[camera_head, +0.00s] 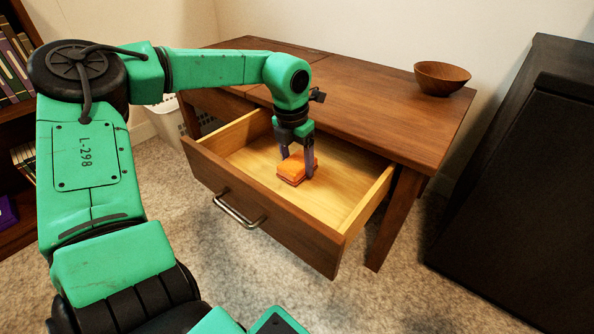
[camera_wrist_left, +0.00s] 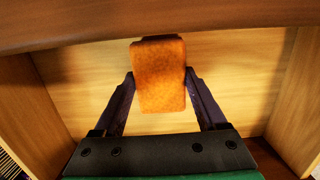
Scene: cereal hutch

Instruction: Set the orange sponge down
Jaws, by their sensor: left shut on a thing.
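The orange sponge (camera_head: 294,169) is inside the pulled-out wooden drawer (camera_head: 362,205), close to the drawer floor. I cannot tell whether it touches the floor. My left gripper (camera_head: 298,172) points down into the drawer with its fingers on both sides of the sponge. In the left wrist view the sponge (camera_wrist_left: 159,75) stands between the two dark fingers of the left gripper (camera_wrist_left: 159,85), which is shut on it. My right gripper is not in view.
The drawer belongs to a brown wooden desk (camera_head: 390,110). A wooden bowl (camera_head: 441,78) sits on the desk's right end. A dark cabinet (camera_head: 530,170) stands at the right. A white basket (camera_head: 167,120) and a bookshelf (camera_head: 15,120) are at the left. The drawer floor around the sponge is clear.

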